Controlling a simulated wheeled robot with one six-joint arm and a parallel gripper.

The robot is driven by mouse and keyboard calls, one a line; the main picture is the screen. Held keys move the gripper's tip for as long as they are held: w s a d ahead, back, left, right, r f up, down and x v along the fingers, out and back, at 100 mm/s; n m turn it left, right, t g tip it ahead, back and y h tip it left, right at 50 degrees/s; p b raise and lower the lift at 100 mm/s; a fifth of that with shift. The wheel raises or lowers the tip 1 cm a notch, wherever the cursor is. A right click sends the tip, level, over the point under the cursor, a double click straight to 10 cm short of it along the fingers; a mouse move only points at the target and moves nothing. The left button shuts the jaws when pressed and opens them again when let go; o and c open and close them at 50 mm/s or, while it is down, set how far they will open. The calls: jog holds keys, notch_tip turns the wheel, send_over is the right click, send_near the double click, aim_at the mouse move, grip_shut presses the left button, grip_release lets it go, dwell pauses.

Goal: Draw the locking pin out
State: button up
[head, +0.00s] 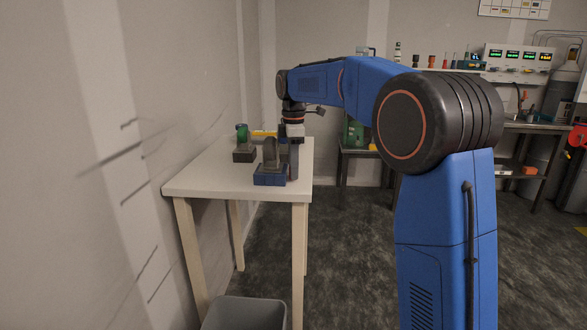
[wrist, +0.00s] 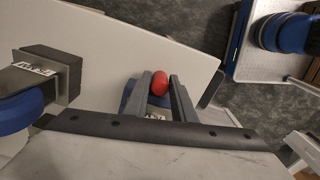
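A red rounded knob (wrist: 159,83), which looks like the head of the locking pin, lies between the two fingers of my gripper (wrist: 159,92) in the wrist view. The fingers flank it closely; whether both touch it is not clear. The pin's shaft is hidden. In the head view my gripper (head: 294,165) points down beside a blue base with a grey upright lug (head: 270,176), near the table's right edge. The knob cannot be made out there. Part of a blue body (wrist: 128,95) shows beside the left finger in the wrist view.
The pale table (head: 210,181) stands against the left wall. A dark block with a green round part (head: 243,154) and a yellow piece (head: 263,133) sit farther back. A grey bin (head: 245,312) stands on the floor in front. The table's front left is clear.

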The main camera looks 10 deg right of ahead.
grip_shut()
jog(key=shift+s+d, duration=0.3)
jog(key=shift+d, duration=0.6)
jog(key=shift+s+d, duration=0.25)
jog(key=shift+d, duration=0.65)
jog(key=o, duration=0.6)
grip_release()
jog(key=shift+d, duration=0.15)
jog(key=shift+c, duration=0.2)
jog(key=shift+r, duration=0.1)
notch_tip(320, 180, up, 17)
jog(key=shift+r, duration=0.15)
